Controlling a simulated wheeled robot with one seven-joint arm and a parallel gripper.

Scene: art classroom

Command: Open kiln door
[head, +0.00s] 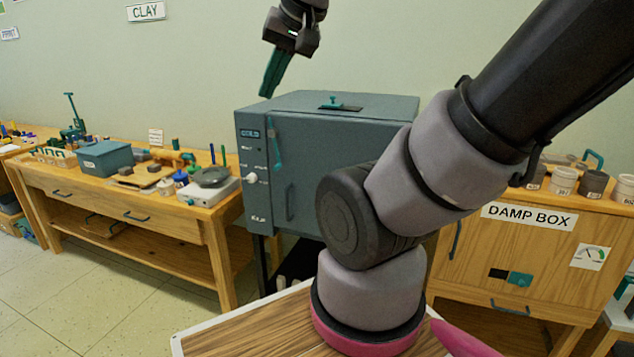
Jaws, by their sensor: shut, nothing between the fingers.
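The kiln (330,115) is a grey-blue box on a dark stand, against the wall in the middle of the head view. A dark vertical grip (290,201) shows lower on the front. My arm hides the right part of the door. My gripper (268,92) hangs above the kiln's top left corner, its teal fingers pointing down and shut with nothing in them. It looks apart from the handle.
A wooden bench (150,200) with a teal box (106,157), a grey round wheel (210,177) and tools stands left of the kiln. The damp box cabinet (470,255) with several jars stands to the right. Floor (95,290) is clear at front left.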

